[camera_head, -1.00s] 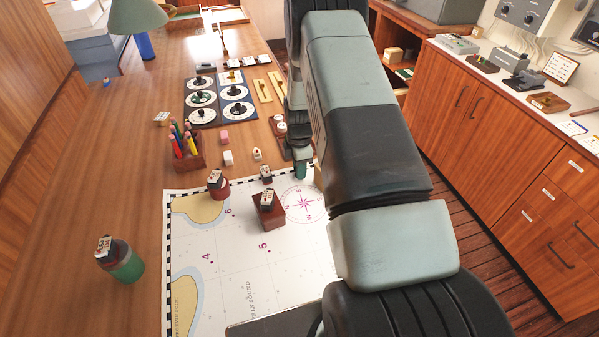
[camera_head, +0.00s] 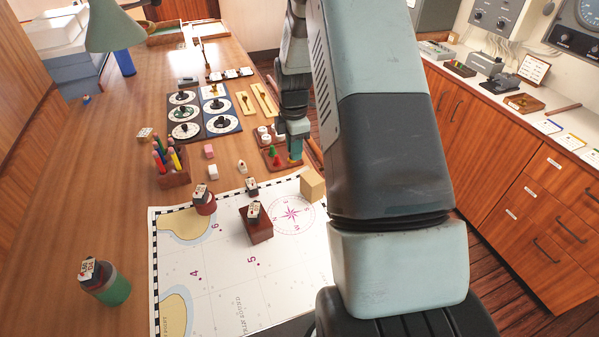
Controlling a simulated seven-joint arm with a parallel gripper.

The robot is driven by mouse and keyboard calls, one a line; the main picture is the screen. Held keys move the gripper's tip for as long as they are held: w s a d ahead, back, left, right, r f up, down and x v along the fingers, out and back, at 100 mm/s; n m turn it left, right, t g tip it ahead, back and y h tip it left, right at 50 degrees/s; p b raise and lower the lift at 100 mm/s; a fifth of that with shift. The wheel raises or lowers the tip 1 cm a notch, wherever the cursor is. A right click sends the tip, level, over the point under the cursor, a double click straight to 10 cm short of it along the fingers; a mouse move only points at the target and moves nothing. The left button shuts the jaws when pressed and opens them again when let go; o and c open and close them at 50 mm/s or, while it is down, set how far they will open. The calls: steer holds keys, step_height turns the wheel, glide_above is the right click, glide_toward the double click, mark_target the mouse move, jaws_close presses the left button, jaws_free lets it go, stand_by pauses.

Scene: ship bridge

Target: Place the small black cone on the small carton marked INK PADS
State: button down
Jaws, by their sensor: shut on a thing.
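My gripper (camera_head: 295,156) is at the right side of a small wooden tray (camera_head: 268,166), its lower end partly merging with the tray in this view. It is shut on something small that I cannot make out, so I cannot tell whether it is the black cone. A green cone and a red cone (camera_head: 274,160) stand in the tray; no black cone shows clearly. A small plain tan carton (camera_head: 312,186) stands at the chart's far right edge, just in front of my gripper. No lettering is readable on it.
A green bottle (camera_head: 108,286) stands front left. My arm covers the table's right side.

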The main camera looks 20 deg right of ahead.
steer(key=s+d+r, duration=0.3)
steer(key=s+r, duration=0.1)
glide_above(312, 177)
step_height(312, 177, down, 5)
steer(key=shift+s+r, duration=0.1)
steer(key=shift+r, duration=0.05)
steer(key=shift+f, duration=2.15)
steer(key=shift+f, duration=0.15)
steer(key=c, duration=0.9)
jaws_free()
steer(key=shift+c, duration=0.2)
step_height(312, 177, up, 12)
